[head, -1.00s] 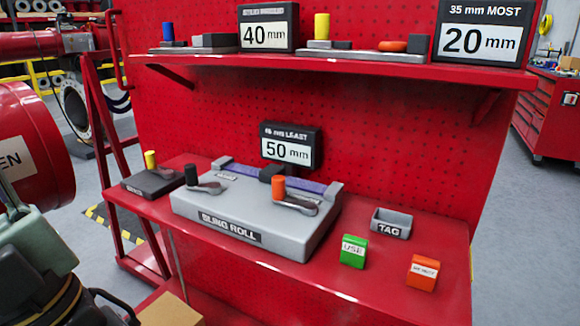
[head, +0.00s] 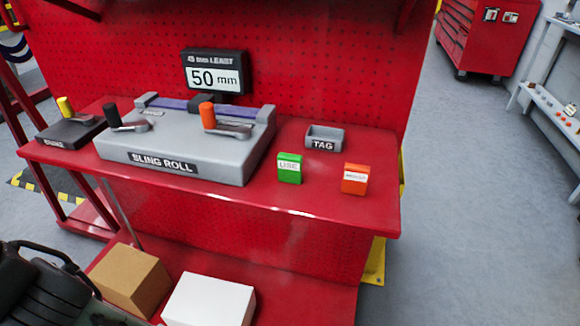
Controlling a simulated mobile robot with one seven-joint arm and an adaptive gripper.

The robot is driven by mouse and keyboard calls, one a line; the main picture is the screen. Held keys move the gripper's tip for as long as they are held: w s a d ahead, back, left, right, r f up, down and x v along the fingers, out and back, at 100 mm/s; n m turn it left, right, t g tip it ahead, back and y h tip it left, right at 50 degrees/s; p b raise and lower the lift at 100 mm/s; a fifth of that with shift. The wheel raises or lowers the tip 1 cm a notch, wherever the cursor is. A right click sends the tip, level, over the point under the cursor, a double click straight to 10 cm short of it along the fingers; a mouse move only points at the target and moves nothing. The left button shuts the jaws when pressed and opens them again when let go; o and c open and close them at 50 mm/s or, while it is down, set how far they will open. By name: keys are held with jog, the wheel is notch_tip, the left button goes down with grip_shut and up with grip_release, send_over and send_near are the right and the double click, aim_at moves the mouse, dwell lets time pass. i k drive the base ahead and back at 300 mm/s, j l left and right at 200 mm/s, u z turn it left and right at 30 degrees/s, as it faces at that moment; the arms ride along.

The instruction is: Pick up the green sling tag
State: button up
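The green sling tag (head: 289,168) is a small upright block with a white label reading "USE". It stands on the red shelf (head: 330,205) near its front edge, right of the grey sling roll unit (head: 180,150). An orange tag (head: 355,179) with a white label stands to its right. A small open grey holder marked "TAG" (head: 324,138) sits behind and between them. Dark parts of my arm end (head: 45,285) show at the lower left, well below and left of the green tag. The fingertips cannot be made out, so the gripper's opening is unclear.
The sling roll unit carries a black-knobbed lever (head: 112,114) and an orange-knobbed lever (head: 207,115). A "50 mm" display (head: 215,72) stands behind it. A cardboard box (head: 130,280) and a white box (head: 210,300) lie below. Open floor (head: 470,220) is on the right.

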aim_at(289, 166)
jog(key=k+j, duration=0.2)
jog(key=j, duration=0.15)
jog(key=k+j, duration=0.2)
jog(key=j, duration=0.15)
jog(key=k+j, duration=0.2)
jog(key=j, duration=0.2)
